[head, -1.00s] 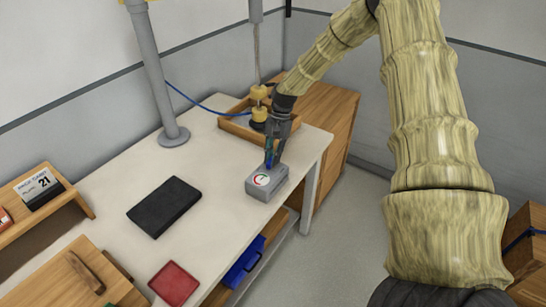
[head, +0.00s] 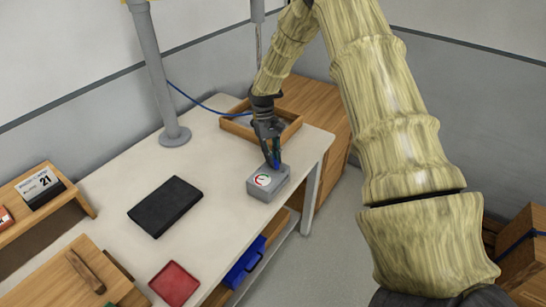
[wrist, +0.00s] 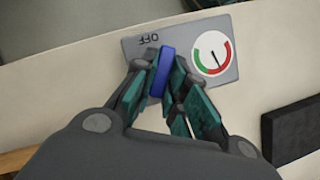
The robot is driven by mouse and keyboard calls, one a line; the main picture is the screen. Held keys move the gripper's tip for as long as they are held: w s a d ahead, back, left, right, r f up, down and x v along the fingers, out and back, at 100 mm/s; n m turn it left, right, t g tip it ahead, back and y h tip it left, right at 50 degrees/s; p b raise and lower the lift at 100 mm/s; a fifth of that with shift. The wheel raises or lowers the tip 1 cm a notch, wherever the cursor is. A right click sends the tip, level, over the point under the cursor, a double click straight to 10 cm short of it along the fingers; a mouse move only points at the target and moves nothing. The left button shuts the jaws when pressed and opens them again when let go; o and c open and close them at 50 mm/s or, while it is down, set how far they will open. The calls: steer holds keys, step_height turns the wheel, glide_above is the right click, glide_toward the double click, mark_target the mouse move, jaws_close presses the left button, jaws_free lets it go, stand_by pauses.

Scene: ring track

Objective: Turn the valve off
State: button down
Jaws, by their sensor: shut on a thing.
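The valve is a grey box (head: 262,191) near the right front edge of the white table, with a blue handle (wrist: 161,73) on top. My gripper (wrist: 164,80) is shut on the blue handle, one finger on each side, over the box. The handle lies crosswise to the box's long side in the wrist view. The fingers hide part of the handle and box.
A black flat case (head: 165,206) and a red tray (head: 174,284) lie on the table (head: 212,225). A wooden tray (head: 291,131) stands behind the valve, and a grey post (head: 153,75) rises at the back. A blue bin (head: 243,263) sits below the table edge.

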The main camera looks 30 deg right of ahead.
steer(key=n+h, duration=0.2)
steer(key=n, duration=0.4)
steer(key=shift+a, duration=0.1)
stand_by(0.5)
steer(key=c, duration=1.4)
jaws_free()
steer(key=shift+s+t, duration=0.1)
steer(key=shift+t, duration=0.2)
steer(key=shift+c, duration=0.2)
steer(key=shift+r, duration=0.1)
steer(key=v, duration=1.1)
steer(key=shift+w+r, duration=0.25)
steer(key=shift+r, duration=0.05)
steer(key=shift+a, duration=0.15)
